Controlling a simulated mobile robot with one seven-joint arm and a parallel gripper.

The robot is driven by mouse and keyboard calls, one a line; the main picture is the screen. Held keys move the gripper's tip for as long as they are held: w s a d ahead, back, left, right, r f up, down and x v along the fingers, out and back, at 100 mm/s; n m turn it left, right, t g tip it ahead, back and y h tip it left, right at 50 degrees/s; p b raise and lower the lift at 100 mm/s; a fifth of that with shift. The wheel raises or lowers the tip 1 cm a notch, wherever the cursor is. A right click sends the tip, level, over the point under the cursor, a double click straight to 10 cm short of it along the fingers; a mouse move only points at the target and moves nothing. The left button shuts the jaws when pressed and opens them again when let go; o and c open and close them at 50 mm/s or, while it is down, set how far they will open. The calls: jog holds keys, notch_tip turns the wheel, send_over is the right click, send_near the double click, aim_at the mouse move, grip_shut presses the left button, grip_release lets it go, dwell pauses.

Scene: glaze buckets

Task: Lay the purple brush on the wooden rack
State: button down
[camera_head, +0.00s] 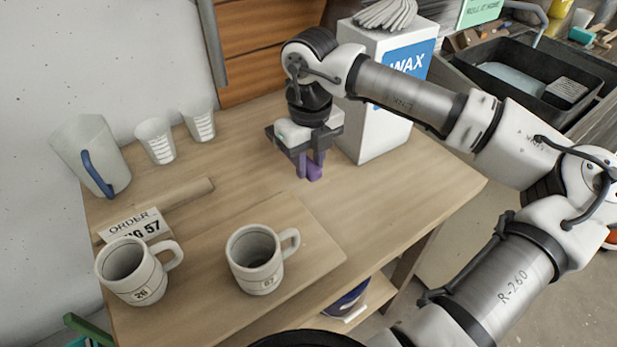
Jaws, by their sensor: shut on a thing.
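My gripper (310,170) points down over the table, in front of the white WAX box. It is shut on the purple brush (315,172), of which only a short purple part shows between and below the fingers. The rest of the brush is hidden by the gripper, and I cannot tell whether it touches the table. No thing is clearly recognisable as a wooden rack. A long wooden bar (185,199) lies at the left of the table, behind the order card, and a flat wooden board (312,243) lies under the right mug.
Two white mugs, a left one (131,272) and a right one (254,261), stand at the front. A pitcher (97,150) and two measuring cups (157,141) stand at the back left. The WAX box (372,125) stands close behind my gripper. The table's right side is clear.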

aim_at(309, 195)
jog(key=shift+f+p, duration=0.45)
jog(key=shift+f, duration=2.6)
jog(key=shift+f+b, duration=0.2)
jog(key=shift+b, duration=0.1)
jog(key=c, duration=1.4)
grip_release()
jog(key=shift+c, duration=0.2)
jog(key=shift+r, duration=0.15)
